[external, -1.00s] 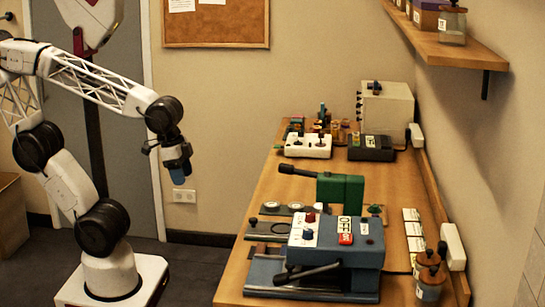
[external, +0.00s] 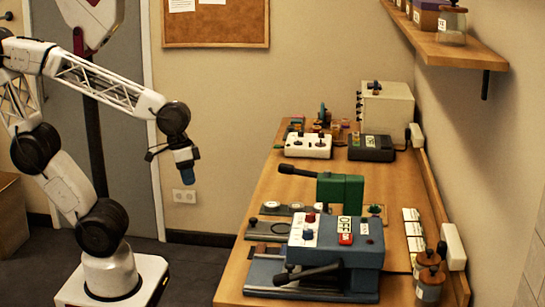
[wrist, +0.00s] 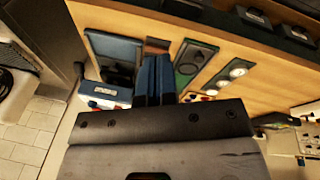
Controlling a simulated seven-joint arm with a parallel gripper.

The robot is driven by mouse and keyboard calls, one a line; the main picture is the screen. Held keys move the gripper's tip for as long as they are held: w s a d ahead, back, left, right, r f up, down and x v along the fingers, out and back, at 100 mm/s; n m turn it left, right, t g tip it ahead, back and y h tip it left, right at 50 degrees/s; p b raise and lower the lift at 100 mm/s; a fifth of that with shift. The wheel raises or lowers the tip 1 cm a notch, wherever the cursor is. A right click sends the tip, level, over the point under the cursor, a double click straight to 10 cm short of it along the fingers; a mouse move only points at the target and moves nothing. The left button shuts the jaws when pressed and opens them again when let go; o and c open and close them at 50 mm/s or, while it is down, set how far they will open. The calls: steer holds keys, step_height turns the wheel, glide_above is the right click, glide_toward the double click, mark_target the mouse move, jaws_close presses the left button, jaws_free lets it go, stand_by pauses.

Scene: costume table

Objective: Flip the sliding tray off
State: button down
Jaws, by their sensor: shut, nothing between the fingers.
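A blue machine (external: 335,245) stands at the front of the wooden table. It has a white panel with a red and a blue knob, an OFF/ON sign (external: 344,227), a red switch (external: 345,239) and a black lever (external: 305,273). A slate-blue flat tray or base (external: 262,268) extends under it; this also appears in the wrist view (wrist: 112,48). A green machine (external: 340,191) with a black lever stands behind, beside flat plates with round dials. My gripper (external: 187,178) is shut and empty, in the air left of the table. Its blue fingers (wrist: 154,75) are together in the wrist view.
A white control box (external: 308,145), a black box (external: 371,148) and a cream box (external: 386,109) stand at the table's back. A shelf (external: 445,48) hangs above right. Open air lies between my arm and the table.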

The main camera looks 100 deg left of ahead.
steer(key=w+a+f+n+t, duration=0.1)
steer(key=a+f+n, duration=0.2)
steer(key=a+n, duration=0.3)
steer(key=w+a+f+n+t+h, duration=0.1)
steer(key=w+a+f+n+t, duration=0.1)
steer(key=a+n, duration=0.4)
steer(key=w+a+f+n+t+h, duration=0.1)
steer(key=a+f+n, duration=0.3)
steer(key=n, duration=1)
steer(key=shift+w+a+t, duration=0.15)
steer(key=shift+a+t, duration=0.25)
steer(key=shift+a, duration=0.6)
steer(key=shift+w+f, duration=0.1)
steer(key=shift+f, duration=0.05)
glide_toward(252, 224)
step_height(252, 224, down, 4)
steer(key=a, duration=0.1)
steer(key=shift+w+d+f, duration=0.15)
steer(key=shift+w+d, duration=0.2)
steer(key=shift+w, duration=0.35)
steer(key=shift+w+d+f, duration=0.15)
steer(key=shift+w+d, duration=0.2)
steer(key=shift+w, duration=0.35)
steer(key=shift+w, duration=0.1)
